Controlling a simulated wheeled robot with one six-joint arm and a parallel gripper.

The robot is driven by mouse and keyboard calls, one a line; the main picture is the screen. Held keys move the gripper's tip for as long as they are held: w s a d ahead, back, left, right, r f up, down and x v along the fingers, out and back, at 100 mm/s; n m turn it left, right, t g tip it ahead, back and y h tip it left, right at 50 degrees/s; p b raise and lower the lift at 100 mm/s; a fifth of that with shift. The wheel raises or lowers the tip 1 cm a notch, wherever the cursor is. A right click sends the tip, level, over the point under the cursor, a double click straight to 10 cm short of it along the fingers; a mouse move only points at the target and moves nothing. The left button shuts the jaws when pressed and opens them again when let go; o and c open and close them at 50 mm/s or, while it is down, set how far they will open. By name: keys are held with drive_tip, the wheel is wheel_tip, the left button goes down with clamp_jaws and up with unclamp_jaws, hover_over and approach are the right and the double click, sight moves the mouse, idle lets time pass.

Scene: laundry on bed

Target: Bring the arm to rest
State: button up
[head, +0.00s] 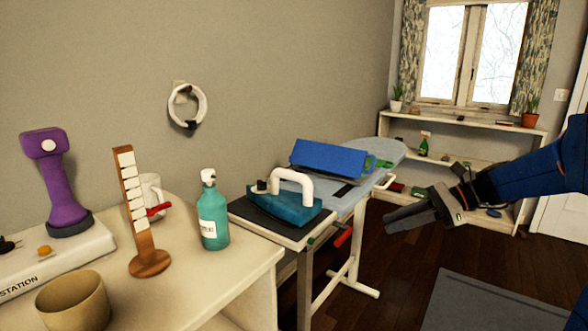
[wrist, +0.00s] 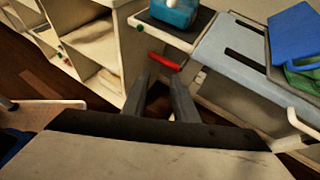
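My gripper (head: 392,220) is at the right of the head view, held in the air in front of the ironing board, with my blue arm coming in from the right edge. Its grey fingers point left and slightly down. In the wrist view, the two fingers of my gripper (wrist: 160,84) stand apart with nothing between them, over dark floor. The gripper touches nothing that I can see.
A green spray bottle (head: 214,222) stands on the white table (head: 205,280) at left. A low shelf (head: 462,126) stands under the window. Dark floor and a grey mat (head: 500,306) lie clear.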

drive_tip(key=s+d+f+n+h, duration=0.1)
drive_tip(key=s+f+n+h, duration=0.2)
drive_tip(key=s+n, duration=0.3)
drive_tip(key=s+d+f+n+t+h, duration=0.1)
drive_tip(key=s+f+n+h, duration=0.2)
drive_tip(key=s, duration=0.8)
drive_tip(key=s+f+n+t+h, duration=0.1)
drive_tip(key=s+f+n+h, duration=0.3)
drive_tip(key=s+n, duration=0.5)
drive_tip(key=shift+d+n+h, duration=0.4)
drive_tip(key=shift+n+h, duration=0.5)
drive_tip(key=shift+h, duration=0.1)
drive_tip(key=shift+c, duration=0.2)
